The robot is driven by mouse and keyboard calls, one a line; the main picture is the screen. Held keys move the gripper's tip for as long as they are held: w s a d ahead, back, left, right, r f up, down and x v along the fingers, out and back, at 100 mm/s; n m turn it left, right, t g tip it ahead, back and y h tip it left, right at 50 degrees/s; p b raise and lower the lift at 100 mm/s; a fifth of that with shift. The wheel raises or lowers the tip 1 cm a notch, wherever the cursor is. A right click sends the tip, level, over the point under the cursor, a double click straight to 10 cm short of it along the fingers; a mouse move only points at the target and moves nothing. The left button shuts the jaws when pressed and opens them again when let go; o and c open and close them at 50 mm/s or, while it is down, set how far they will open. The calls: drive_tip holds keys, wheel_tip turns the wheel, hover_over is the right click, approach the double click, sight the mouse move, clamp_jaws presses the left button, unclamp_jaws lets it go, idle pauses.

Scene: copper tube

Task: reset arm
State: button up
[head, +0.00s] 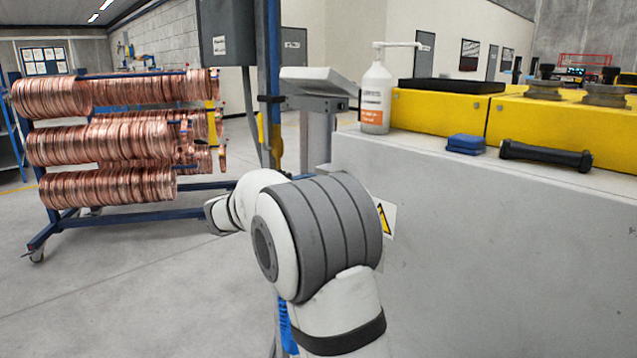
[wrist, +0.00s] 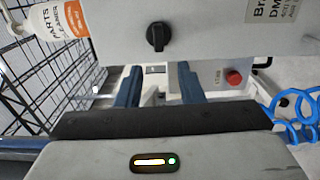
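My gripper (wrist: 159,70) shows in the wrist view as two dark blue fingers pointing away from the camera. The fingers stand clearly apart and no object shows held between them. The gripper's grey body, with a yellow light bar and a green light, fills the bottom of that view. In the head view my white and grey arm reaches forward and left from the lower middle. The gripper itself is hidden there.
A grey bench (head: 480,230) stands close on my arm's right, with a white pump bottle (head: 376,95) on top. A rack of copper coils (head: 110,190) stands left. A grey panel with a black knob (wrist: 158,37) and a red button (wrist: 234,78) lies ahead in the wrist view.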

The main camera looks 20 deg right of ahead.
drive_tip(key=shift+s+a, duration=0.25)
drive_tip(key=shift+a, duration=0.4)
drive_tip(key=s+d+r+m+g+y+p, duration=0.1)
drive_tip(key=s+r+g+y+p, duration=0.1)
drive_tip(key=s+y+p, duration=0.35)
drive_tip(key=s+r+g+y+p, duration=0.2)
drive_tip(key=s+p, duration=0.5)
drive_tip(key=s, duration=0.4)
drive_tip(key=s+a+r+m+y+p, duration=0.1)
drive_tip(key=s+a+y+p, duration=0.3)
drive_tip(key=s, duration=0.4)
drive_tip(key=s+a+r+m+y+p, duration=0.2)
drive_tip(key=s+a+y+p, duration=0.3)
drive_tip(key=s+a+p, duration=0.2)
drive_tip(key=shift+s+a+r+p, duration=0.3)
drive_tip(key=shift+s+p, duration=0.85)
drive_tip(key=shift+s, duration=0.1)
